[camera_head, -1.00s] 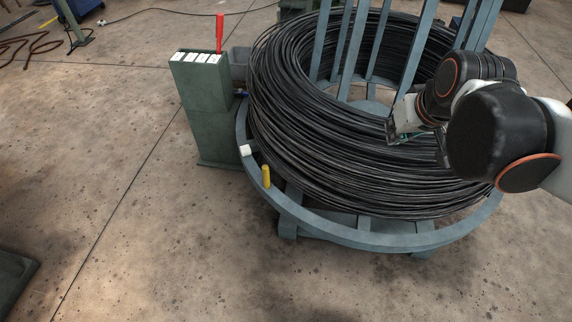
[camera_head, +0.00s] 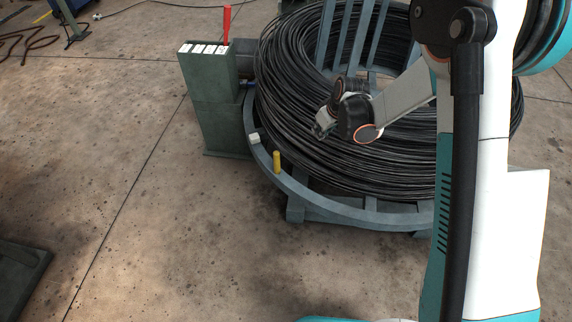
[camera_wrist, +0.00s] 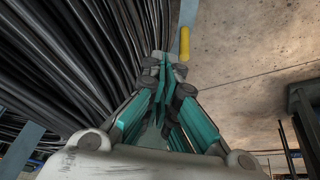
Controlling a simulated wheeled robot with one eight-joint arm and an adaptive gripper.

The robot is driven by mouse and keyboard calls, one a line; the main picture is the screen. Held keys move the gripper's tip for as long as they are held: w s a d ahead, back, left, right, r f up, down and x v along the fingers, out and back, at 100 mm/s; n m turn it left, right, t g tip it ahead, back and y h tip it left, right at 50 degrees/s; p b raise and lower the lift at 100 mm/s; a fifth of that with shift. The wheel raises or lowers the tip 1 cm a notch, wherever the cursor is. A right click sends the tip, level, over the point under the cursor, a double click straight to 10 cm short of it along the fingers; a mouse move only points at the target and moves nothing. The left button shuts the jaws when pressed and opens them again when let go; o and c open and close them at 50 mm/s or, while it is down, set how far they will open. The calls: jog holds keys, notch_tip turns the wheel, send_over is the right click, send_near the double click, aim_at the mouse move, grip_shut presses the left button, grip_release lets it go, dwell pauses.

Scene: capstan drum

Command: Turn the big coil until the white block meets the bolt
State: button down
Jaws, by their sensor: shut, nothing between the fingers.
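The big coil (camera_head: 300,110) of black wire lies on a round blue-grey turntable (camera_head: 330,207). The white block (camera_head: 254,139) sits on the turntable's left rim, near the foot of the green pedestal (camera_head: 209,100). A yellow upright peg (camera_head: 277,162) stands on the same rim, nearer the front. A small blue part (camera_head: 246,84) shows between pedestal and coil; I cannot tell whether it is the bolt. My gripper (camera_head: 319,131) is shut and empty, over the coil's front left side. In the wrist view its fingertips (camera_wrist: 163,58) are together, with the peg (camera_wrist: 184,43) just beyond and right.
A red lever (camera_head: 227,24) rises from the pedestal beside white labels. Upright blue-grey bars (camera_head: 372,35) stand inside the coil. My arm hides the coil's right front.

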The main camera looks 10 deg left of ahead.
jog(key=a+f+n, duration=0.1)
jog(key=a+f, duration=0.2)
jog(key=f, duration=0.8)
jog(key=n+g, duration=0.1)
jog(key=n, duration=0.1)
send_near(285, 178)
jog(key=f+b, duration=0.1)
jog(key=d+f+b, duration=0.1)
jog(key=shift+d+f+y+b, duration=0.15)
jog(key=shift+f+y+b, duration=0.15)
jog(key=shift+f+y, duration=0.1)
jog(key=a, duration=0.1)
jog(key=w+a+b, duration=0.1)
jog(key=shift+w+a+f, duration=0.15)
jog(key=shift+w+a, duration=0.15)
jog(key=shift+w, duration=0.05)
jog(key=shift+w+a+b, duration=0.3)
jog(key=shift+a, duration=0.1)
